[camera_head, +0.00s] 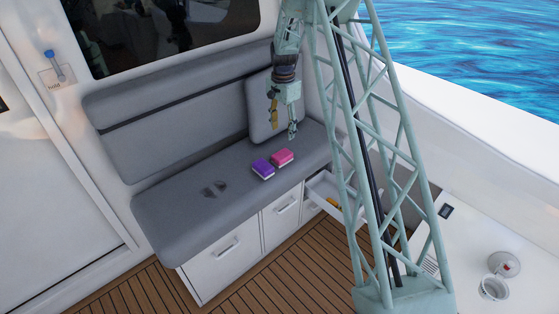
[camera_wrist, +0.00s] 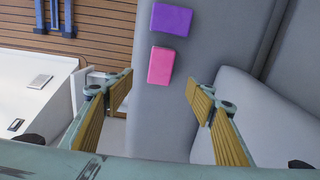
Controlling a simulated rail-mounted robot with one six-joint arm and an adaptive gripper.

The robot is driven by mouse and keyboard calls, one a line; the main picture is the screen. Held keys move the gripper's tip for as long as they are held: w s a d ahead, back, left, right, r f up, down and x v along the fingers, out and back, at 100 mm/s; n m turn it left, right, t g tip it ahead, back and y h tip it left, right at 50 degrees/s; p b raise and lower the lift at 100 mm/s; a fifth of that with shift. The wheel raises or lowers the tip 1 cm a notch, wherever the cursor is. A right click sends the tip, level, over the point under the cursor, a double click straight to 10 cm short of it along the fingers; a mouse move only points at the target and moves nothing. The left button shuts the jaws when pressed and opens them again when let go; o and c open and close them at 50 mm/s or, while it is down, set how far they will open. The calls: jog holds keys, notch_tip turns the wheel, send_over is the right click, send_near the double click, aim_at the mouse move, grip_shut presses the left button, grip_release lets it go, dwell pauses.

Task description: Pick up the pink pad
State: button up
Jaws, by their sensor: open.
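The pink pad (camera_head: 282,157) lies on the grey bench seat (camera_head: 180,210), beside a purple pad (camera_head: 263,168). In the wrist view the pink pad (camera_wrist: 160,66) is beyond the fingertips, roughly between the lines of the two fingers, with the purple pad (camera_wrist: 171,19) farther up. My gripper (camera_head: 291,132) hangs over the seat, just right of and behind the pink pad in the head view. In the wrist view my gripper (camera_wrist: 161,87) is open with nothing between its fingers. It appears apart from the pink pad.
A grey cushion (camera_head: 262,105) leans on the backrest (camera_head: 170,110) close to my gripper. An open drawer (camera_head: 325,190) juts out below the seat, with something yellow inside. The seat's left part is clear.

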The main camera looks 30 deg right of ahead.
aim_at(282, 154)
jog(key=shift+w+d+f, duration=0.1)
jog(key=shift+w+f, duration=0.1)
jog(key=shift+f, duration=1.05)
jog(key=shift+f+b, duration=0.6)
jog(key=shift+f, duration=3.65)
jog(key=shift+f, duration=0.1)
jog(key=shift+f+b, duration=0.6)
jog(key=shift+f, duration=1.95)
jog(key=shift+c, duration=0.2)
jog(key=c, duration=1)
